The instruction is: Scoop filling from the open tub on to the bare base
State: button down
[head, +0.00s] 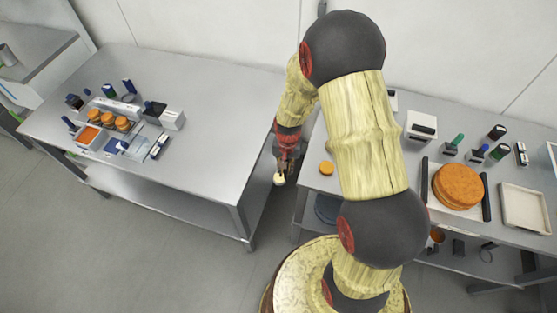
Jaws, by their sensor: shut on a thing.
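An open white tub (76,141) with orange filling (89,134) stands at the front of the left table. Several small orange rounds sit in a row just behind it; one of them (108,118) is mid-row. A lone orange round (326,168) lies at the left edge of the right table. I cannot tell which round is the bare base. My gripper (282,168) hangs over the gap between the tables, left of the lone round. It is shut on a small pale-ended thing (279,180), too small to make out. Its handle is hidden.
The left table (200,130) is clear on its right half. The shelf below holds clutter.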

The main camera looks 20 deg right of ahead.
jog(key=s+d+r+m+p, duration=0.3)
jog(key=s+r+m+p, duration=0.4)
jog(key=m+p, duration=0.6)
jog(key=s+m, duration=0.2)
jog(key=shift+s+r+m, duration=0.15)
jog(key=shift+s+m, duration=0.1)
jog(key=shift+m, duration=0.05)
jog(key=shift+s+d+r+m+p, duration=0.2)
jog(key=shift+s+d+m+p, duration=0.1)
jog(key=shift+m, duration=0.4)
